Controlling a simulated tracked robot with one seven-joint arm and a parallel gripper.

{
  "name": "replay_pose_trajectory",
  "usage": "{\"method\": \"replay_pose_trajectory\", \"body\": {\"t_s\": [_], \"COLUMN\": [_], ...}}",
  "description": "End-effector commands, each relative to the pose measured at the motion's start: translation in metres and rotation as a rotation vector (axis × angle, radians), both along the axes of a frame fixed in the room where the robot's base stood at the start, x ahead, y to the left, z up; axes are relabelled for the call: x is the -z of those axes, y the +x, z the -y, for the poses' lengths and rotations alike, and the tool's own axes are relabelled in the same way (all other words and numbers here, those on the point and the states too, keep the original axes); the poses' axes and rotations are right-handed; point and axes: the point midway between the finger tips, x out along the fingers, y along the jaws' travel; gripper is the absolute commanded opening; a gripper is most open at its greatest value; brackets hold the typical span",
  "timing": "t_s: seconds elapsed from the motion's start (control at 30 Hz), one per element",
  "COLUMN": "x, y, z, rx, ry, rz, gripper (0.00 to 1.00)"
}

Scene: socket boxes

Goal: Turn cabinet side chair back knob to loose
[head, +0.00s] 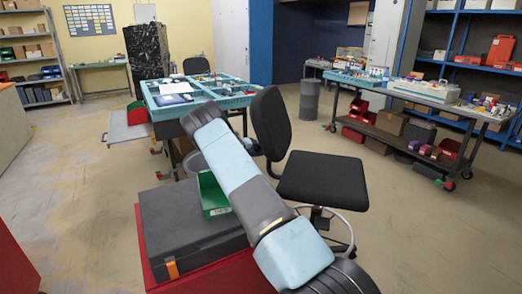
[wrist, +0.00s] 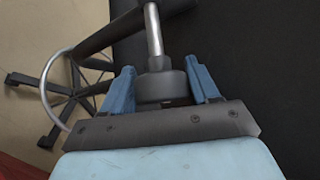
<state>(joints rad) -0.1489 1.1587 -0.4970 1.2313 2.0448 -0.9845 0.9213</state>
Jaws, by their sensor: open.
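A black chair stands right of my arm in the head view, with its backrest (head: 271,122) upright and its seat (head: 323,181) on a post with a foot ring. In the wrist view, a dark round knob (wrist: 162,86) with a bright metal rod (wrist: 153,35) above it lies between the two blue fingers of my gripper (wrist: 162,92). The fingers are open on either side of the knob; I cannot tell whether either touches it. In the head view, my arm hides the gripper and the knob.
A workbench with blue trays (head: 200,92) stands behind the chair. A dark case (head: 185,235) and a green bin (head: 212,194) sit at the lower middle. A cart (head: 405,95) stands at the right. The chair's base (wrist: 60,110) and foot ring show in the wrist view.

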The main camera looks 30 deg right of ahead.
Motion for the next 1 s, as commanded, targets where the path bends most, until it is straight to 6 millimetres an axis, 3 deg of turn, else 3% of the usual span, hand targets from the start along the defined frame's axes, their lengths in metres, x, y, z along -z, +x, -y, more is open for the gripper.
{"method": "replay_pose_trajectory", "body": {"t_s": [0.23,0.6,1.0], "x": [0.0001,0.0009,0.0022], "y": [0.0000,-0.0001,-0.0008], "z": [0.0006,0.0000,-0.0004], "rx": [0.000,-0.001,0.000], "ry": [0.000,0.001,-0.065], "rz": [0.000,-0.001,-0.067], "gripper": [0.60,0.25,0.24]}}
